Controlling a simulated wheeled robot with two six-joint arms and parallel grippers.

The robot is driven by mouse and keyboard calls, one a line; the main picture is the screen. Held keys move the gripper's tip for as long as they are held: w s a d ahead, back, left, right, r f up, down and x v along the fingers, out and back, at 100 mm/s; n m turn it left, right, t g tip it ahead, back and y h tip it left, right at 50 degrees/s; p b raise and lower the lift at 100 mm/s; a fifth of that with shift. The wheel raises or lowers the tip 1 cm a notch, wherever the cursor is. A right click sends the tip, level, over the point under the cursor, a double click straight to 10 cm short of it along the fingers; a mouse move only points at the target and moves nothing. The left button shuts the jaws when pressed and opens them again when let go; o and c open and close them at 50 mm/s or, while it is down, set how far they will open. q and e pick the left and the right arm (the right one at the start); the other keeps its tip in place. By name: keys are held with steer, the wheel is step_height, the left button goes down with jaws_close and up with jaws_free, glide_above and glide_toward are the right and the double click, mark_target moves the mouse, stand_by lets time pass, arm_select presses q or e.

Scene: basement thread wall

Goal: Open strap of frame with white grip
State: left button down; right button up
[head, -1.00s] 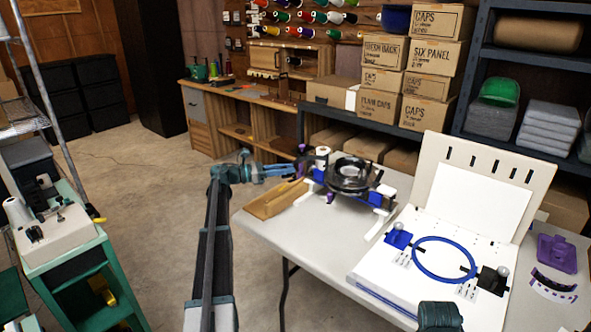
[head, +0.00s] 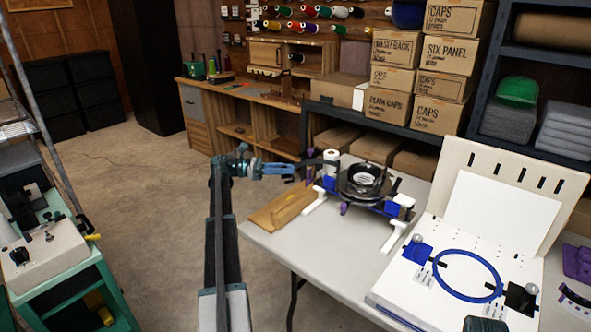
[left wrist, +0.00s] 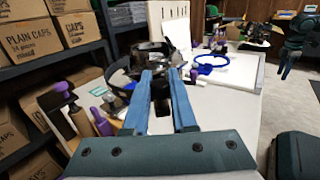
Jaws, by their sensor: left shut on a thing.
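A round black cap frame (head: 362,182) sits on a blue and white stand (head: 397,209) near the left end of the table. A white cylinder, which looks like the white grip (head: 331,157), stands at its left rear. My left gripper (head: 312,168) reaches in from the left, close beside the frame. In the left wrist view its blue fingers (left wrist: 161,76) are closed around a dark part at the frame's near side. It looks like part of the strap, but the fingers hide most of it.
A white board with a blue hoop (head: 466,276) stands to the right. Cap boxes (head: 448,55) fill the shelf behind.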

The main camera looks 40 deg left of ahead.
arm_select(q)
steer(key=shift+w+a+m+g+h, duration=0.25)
steer(key=shift+a+m+g+h, duration=0.25)
steer(key=shift+a, duration=0.35)
steer(key=c, duration=0.9)
jaws_free()
steer(key=shift+s+a, duration=0.1)
steer(key=shift+s, duration=0.05)
steer(key=shift+o, duration=1)
steer(key=shift+r+g, duration=0.1)
steer(key=shift+g, duration=0.2)
